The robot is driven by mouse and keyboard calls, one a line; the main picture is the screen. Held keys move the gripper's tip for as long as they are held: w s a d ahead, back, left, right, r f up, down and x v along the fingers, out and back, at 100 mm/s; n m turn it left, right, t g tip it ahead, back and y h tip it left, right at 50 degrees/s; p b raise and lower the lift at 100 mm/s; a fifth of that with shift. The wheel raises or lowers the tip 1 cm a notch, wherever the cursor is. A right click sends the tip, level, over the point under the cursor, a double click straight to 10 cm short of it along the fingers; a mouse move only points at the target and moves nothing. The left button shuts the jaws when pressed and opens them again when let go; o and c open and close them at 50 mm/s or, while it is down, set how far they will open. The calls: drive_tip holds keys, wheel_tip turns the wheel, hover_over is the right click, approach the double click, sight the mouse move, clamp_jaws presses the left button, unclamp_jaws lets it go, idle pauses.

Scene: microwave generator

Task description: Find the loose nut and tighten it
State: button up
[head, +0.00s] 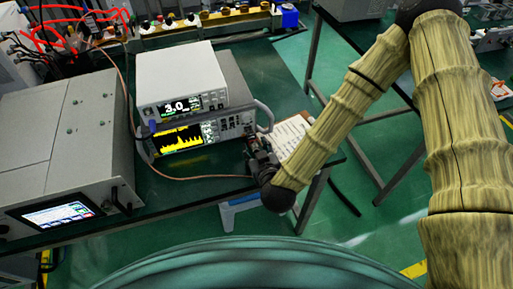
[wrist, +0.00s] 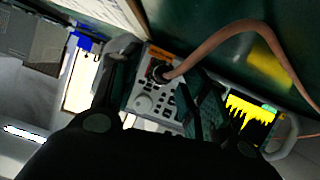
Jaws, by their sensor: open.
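A brown cable (wrist: 235,42) ends in a dark round connector (wrist: 160,73) on the front panel of the spectrum analyzer (wrist: 148,104). The nut itself is too dark and small to make out, and I cannot tell if it is loose. My gripper (wrist: 155,88) is open, with one finger left of the connector and one right of it. I cannot tell whether either touches it. In the head view my gripper (head: 256,155) is at the right end of the analyzer (head: 182,138), hiding the connector. The cable (head: 190,178) runs along the table to it.
A white meter (head: 180,80) reading 3.0 sits on the analyzer. A large grey unit (head: 65,150) stands at the left. The analyzer's handle (head: 265,113) and a clipboard (head: 292,133) are close to my gripper. The green table (head: 265,75) is clear behind.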

drive_tip(key=shift+w+a+f, duration=0.1)
drive_tip(key=shift+w, duration=0.1)
clamp_jaws()
